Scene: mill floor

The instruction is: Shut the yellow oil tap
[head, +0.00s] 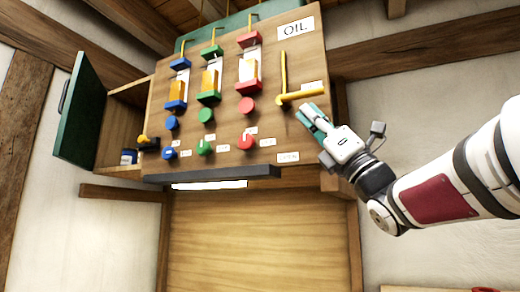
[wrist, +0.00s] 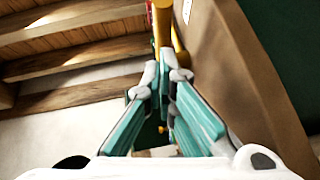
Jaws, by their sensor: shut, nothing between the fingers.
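The yellow oil tap (head: 300,96) is on the right side of the wooden panel, below a sign reading OIL (head: 296,29). Its thin yellow pipe (head: 284,72) runs up the panel, and its yellow bar points right, roughly level. My gripper (head: 306,112) is shut and empty, its fingertips just below the bar. In the wrist view the closed fingertips (wrist: 166,72) are close to a yellow bar (wrist: 162,30) at the top; whether they touch it I cannot tell. A white label (head: 312,86) sits above the bar, and another (head: 288,157) lower down.
Left of the tap are blue, green and red feeders with knobs, such as the red knob (head: 246,140). A dark ledge (head: 215,175) runs under the panel. A green cabinet door (head: 80,115) stands open at left. White wall at right is clear.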

